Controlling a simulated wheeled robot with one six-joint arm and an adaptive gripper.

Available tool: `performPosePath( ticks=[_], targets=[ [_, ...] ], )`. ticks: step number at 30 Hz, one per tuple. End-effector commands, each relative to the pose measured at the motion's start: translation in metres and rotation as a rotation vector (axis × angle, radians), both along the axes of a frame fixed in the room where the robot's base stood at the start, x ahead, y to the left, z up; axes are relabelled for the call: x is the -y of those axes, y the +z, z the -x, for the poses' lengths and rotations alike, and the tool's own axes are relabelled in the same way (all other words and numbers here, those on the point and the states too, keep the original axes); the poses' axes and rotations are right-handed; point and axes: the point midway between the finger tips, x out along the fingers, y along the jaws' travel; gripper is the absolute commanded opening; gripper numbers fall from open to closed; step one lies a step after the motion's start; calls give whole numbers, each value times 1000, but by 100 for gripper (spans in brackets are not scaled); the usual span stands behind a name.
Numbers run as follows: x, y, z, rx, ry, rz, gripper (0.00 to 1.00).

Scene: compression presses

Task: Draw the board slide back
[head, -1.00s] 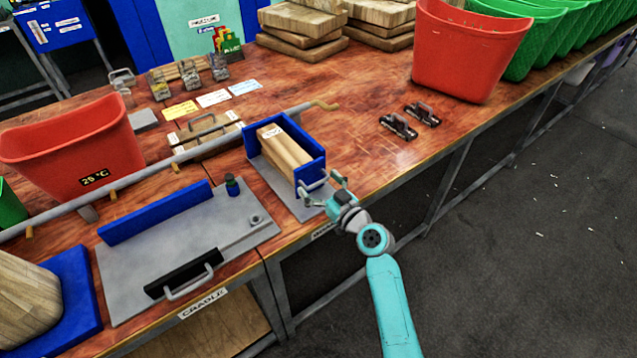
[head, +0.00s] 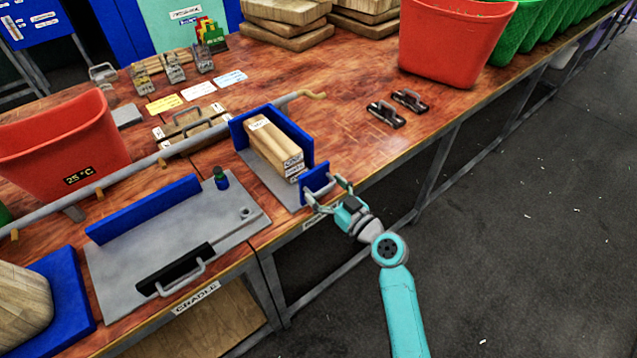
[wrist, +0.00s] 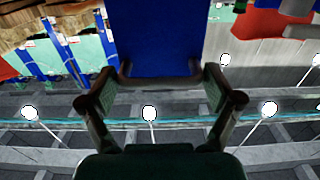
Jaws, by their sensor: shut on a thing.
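The board slide is a small blue plate (head: 316,181) with a metal handle, upright at the front end of a grey base (head: 262,175). My gripper (head: 328,191) is shut on that handle at the table's front edge. In the wrist view the blue plate (wrist: 155,38) fills the space beyond my gripper (wrist: 160,80).
A long grey bar (head: 130,179) crosses behind. Two black handled pieces (head: 386,114) lie right. Floor in front is clear.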

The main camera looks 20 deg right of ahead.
Motion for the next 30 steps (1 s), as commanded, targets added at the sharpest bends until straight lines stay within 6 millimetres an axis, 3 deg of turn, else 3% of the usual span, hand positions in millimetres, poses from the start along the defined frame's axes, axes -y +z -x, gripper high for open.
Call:
performPosePath(
  ticks=[7, 8, 9, 22, 30],
  targets=[
    [1, -3, 3, -5, -1, 0, 27],
    [1, -3, 3, -5, -1, 0, 97],
    [1, -3, 3, -5, -1, 0, 100],
    [3, -2, 9, -4, -2, 0, 100],
    [18, -2, 54, -4, -5, -1, 100]
  ],
)
